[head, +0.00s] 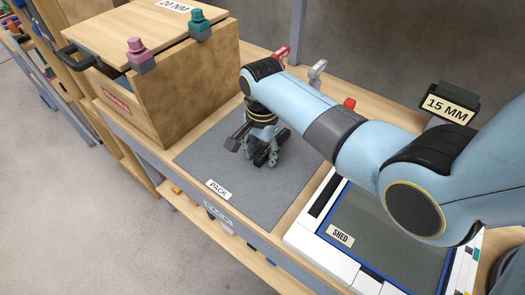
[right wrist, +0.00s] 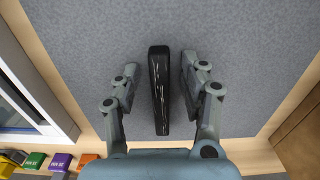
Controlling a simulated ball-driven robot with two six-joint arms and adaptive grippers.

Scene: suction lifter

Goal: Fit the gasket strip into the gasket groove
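A narrow black strip (right wrist: 159,88) with pale scratch-like marks lies on the grey mat in the right wrist view. It looks like the gasket strip, but I cannot be sure. My right gripper (head: 262,156) is low over the mat marked PACK. Its two fingers (right wrist: 158,85) are open, one on each side of the strip, with a visible gap on both sides. In the head view the gripper and arm hide the strip. I cannot make out the gasket groove in either view. My left gripper is not in view.
A wooden crate (head: 185,88) with a lid, a pink clamp (head: 138,52) and a teal clamp (head: 199,26) stands left of the grey mat (head: 215,165). A blue-edged panel marked SHED (head: 385,240) lies to the right. A 15 MM sign (head: 450,107) stands at the back right.

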